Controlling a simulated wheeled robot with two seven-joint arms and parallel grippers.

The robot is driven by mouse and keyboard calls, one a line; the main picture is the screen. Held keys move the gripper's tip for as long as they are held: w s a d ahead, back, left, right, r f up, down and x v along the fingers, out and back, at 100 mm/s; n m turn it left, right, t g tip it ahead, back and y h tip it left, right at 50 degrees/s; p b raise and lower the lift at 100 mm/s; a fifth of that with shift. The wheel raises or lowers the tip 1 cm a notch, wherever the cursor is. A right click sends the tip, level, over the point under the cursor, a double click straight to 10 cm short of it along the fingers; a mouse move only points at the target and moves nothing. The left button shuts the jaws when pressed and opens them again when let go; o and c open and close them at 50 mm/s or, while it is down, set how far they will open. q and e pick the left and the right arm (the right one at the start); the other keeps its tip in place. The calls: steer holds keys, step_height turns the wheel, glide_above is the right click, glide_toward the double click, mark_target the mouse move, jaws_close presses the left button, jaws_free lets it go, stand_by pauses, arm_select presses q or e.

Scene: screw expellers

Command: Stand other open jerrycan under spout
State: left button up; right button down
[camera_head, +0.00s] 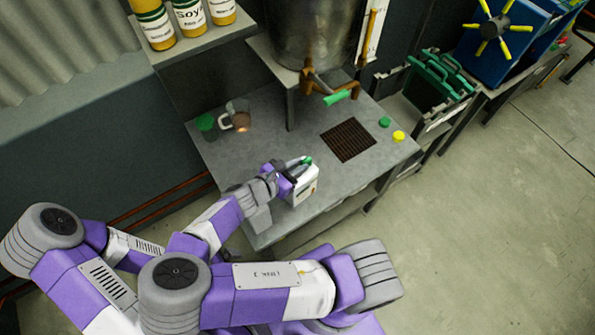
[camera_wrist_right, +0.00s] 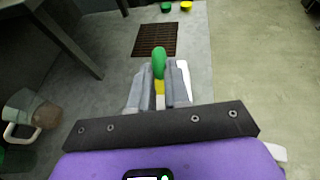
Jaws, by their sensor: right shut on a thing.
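The white jerrycan (camera_head: 303,187) is upright at the table's front edge, with a green part (camera_head: 307,160) at its top. My right gripper (camera_head: 287,177) is shut on its top, at the handle as far as I can tell. In the right wrist view, the fingers (camera_wrist_right: 160,92) close around a yellow part below the green piece (camera_wrist_right: 159,62). A white strip of the can (camera_wrist_right: 184,72) shows beside them. The brown spout (camera_head: 308,78) with a green lever (camera_head: 340,97) hangs from the metal tank (camera_head: 315,30). My left gripper is not in view.
The dark grate (camera_head: 348,140) in the table (camera_head: 265,148) is clear. A green cap (camera_head: 384,121) and a yellow cap (camera_head: 398,136) lie right of it. A mug (camera_head: 238,119) and a green item (camera_head: 206,123) stand at the left.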

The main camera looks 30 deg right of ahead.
step_height(320, 180, up, 9)
steer(key=p, duration=0.3)
steer(key=w+a+f+n+t+y, duration=0.2)
steer(key=w+a+f+n+t, duration=0.1)
steer(key=w, duration=0.4)
steer(key=shift+w+a+f+n+t, duration=0.2)
steer(key=shift+a+f+n+t, duration=0.15)
steer(key=shift+f+n+t, duration=0.45)
steer(key=shift+s+f, duration=0.1)
steer(key=shift+s, duration=0.05)
